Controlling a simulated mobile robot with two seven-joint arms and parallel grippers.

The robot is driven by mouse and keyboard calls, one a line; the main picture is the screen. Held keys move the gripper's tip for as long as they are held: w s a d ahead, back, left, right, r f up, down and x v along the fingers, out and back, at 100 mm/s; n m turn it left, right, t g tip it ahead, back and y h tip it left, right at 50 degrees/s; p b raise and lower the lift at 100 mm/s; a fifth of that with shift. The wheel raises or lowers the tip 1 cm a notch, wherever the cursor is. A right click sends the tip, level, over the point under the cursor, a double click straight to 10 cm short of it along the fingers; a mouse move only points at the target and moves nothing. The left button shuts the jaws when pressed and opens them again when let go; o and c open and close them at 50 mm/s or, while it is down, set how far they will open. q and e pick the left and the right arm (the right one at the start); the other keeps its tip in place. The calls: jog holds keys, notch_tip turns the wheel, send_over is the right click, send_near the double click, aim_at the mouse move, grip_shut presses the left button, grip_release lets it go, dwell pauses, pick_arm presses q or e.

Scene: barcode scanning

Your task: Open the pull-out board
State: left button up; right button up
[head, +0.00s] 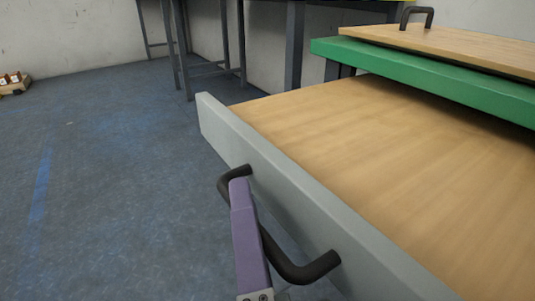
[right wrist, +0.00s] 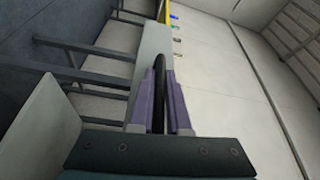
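The pull-out board (head: 370,135) is a light wooden panel that extends out from under a green tabletop edge. Its grey front panel (head: 290,185) carries a black bar handle (head: 292,262). My right gripper (head: 240,188), with purple fingers, is at the handle's bar. In the right wrist view the dark handle (right wrist: 159,88) runs between the two purple fingers, which are close against it on both sides, so the gripper looks shut on it. The fingers hide part of the handle in the head view. My left gripper is in neither view.
The green tabletop (head: 435,75) overhangs the board, with another wooden board and black handle (head: 417,14) on top. Dark metal table legs (head: 294,45) stand behind. A small box (head: 14,82) lies far left. The blue-grey floor (head: 110,180) left of the board is clear.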

jog(key=o, duration=0.4)
jog(key=shift+o, duration=0.2)
jog(key=p+v, duration=0.2)
jog(key=v, duration=0.8)
